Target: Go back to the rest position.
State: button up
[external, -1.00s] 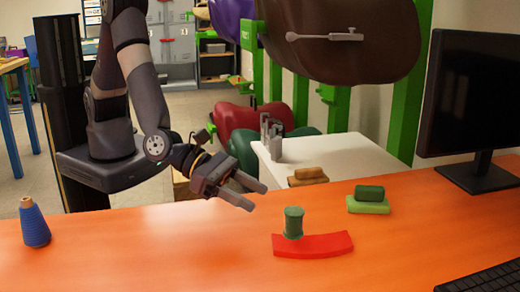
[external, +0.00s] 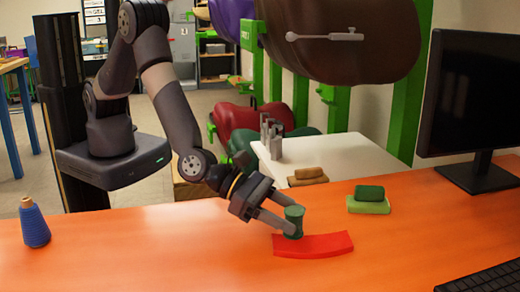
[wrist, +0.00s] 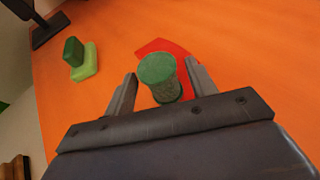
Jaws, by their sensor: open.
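My gripper (external: 279,216) is low over the orange table, its two fingers on either side of a dark green spool (external: 294,214). In the wrist view the gripper (wrist: 157,92) is open, with the spool (wrist: 160,80) upright between the fingers and a visible gap at least on the left. The spool stands on or right at the red curved piece (external: 322,245), which also shows behind it in the wrist view (wrist: 165,47).
A blue cone of thread (external: 34,225) stands at the far left. A monitor (external: 478,80) and a keyboard (external: 485,280) are at the right. A white table (external: 340,155) with brown blocks is behind.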

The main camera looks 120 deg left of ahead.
aim_at(298, 212)
jog(key=x, duration=0.3)
jog(key=shift+w+a+f+b, duration=0.1)
jog(key=shift+w+f+b, duration=0.15)
jog(key=shift+f, duration=0.2)
jog(key=shift+r+p, duration=0.45)
jog(key=shift+r, duration=0.25)
jog(key=shift+s+r, duration=0.15)
jog(key=shift+r, duration=0.6)
